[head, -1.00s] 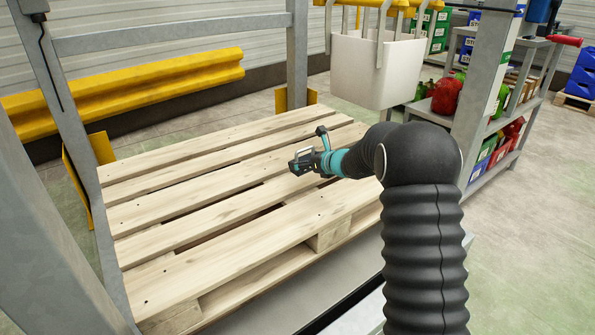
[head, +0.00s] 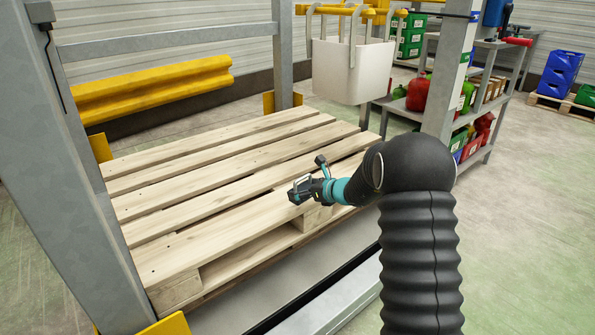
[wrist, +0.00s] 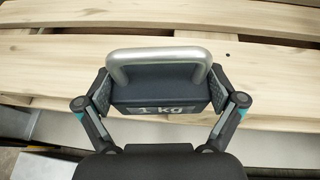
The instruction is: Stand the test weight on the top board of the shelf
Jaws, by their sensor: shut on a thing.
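The test weight (wrist: 160,90) is a dark block marked "1 kg" with a silver bar handle on top. In the wrist view my gripper (wrist: 160,93) is shut on it, one pad pressed on each side. In the head view my gripper (head: 303,191) is above the near edge of the pallet, and the weight is small and mostly merged with the fingers. A grey metal shelf unit (head: 489,86) with several boards stands at the back right, partly behind an upright post. Its upper board shows only in part.
A wooden pallet (head: 190,197) lies between grey posts. A white bin (head: 351,70) hangs on yellow hooks between my arm and the shelf. A grey post (head: 446,75) stands in front of the shelf. Shelf boards hold red containers (head: 417,93) and crates.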

